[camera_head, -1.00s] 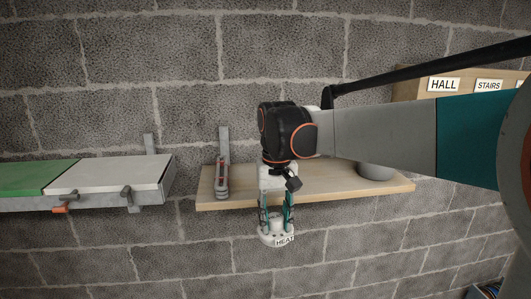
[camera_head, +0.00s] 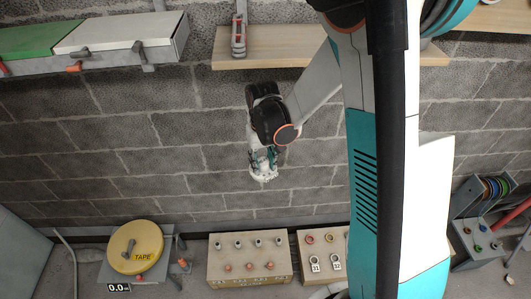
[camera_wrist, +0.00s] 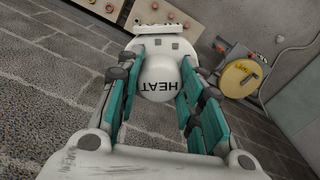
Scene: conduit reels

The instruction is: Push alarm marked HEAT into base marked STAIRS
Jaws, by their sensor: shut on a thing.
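The white alarm marked HEAT (camera_wrist: 160,80) is held between the teal fingers of my gripper (camera_wrist: 158,95) in the wrist view. Its label reads upside down there. In the head view my gripper (camera_head: 263,160) points down in front of the block wall, with the white alarm (camera_head: 263,177) at its tips, clear of any surface. The alarm's label is too small to read in the head view. No base marked STAIRS can be made out in the current frames.
A beige box (camera_head: 250,262) with rows of knobs stands low by the wall, with a similar panel (camera_head: 322,245) beside it. A yellow TAPE reel (camera_head: 135,248) is at the lower left.

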